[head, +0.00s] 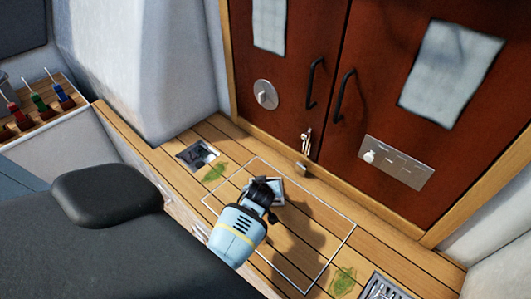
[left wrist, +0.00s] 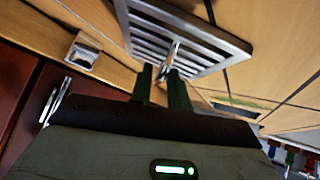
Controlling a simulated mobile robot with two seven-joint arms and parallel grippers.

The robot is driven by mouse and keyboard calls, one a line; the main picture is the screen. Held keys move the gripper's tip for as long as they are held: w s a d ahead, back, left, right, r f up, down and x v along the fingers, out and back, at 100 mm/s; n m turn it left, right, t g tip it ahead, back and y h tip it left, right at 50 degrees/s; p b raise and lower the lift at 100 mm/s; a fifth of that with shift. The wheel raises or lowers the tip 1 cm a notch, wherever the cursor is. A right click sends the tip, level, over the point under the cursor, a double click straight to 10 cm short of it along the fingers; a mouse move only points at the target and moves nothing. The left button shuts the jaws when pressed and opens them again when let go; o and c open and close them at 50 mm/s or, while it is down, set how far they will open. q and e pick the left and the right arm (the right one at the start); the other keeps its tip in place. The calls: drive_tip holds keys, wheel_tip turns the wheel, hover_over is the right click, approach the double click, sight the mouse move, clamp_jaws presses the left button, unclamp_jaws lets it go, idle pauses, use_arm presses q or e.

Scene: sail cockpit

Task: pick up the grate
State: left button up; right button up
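The grate (head: 280,192) is a small slotted metal square, partly hidden behind my left gripper (head: 269,190) in the head view. In the left wrist view the grate (left wrist: 190,42) is large and tilted, with an upright tab in its middle. My left gripper (left wrist: 161,76) has its two dark fingers closed on that tab. The grate appears held above the wooden sole, over a white-outlined hatch. A square metal-framed drain (head: 198,155) lies in the sole to the left of it. My right gripper is not in view.
Red-brown doors (head: 290,70) with black handles and a hasp (head: 306,143) stand behind. A second slotted grate (head: 382,288) lies at lower right. Green leaves (head: 215,171) lie on the planks. A wooden rack (head: 38,110) with coloured-handled tools is at far left.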

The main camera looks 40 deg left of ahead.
use_arm(q)
drive_tip(key=shift+w+a+f, duration=0.2)
drive_tip(key=shift+w+f, duration=0.2)
drive_tip(key=shift+f, duration=0.05)
drive_tip(key=shift+r, duration=0.15)
drive_tip(key=shift+d, duration=0.1)
drive_tip(key=shift+c, duration=0.8)
drive_tip(key=shift+s, duration=0.1)
clamp_jaws()
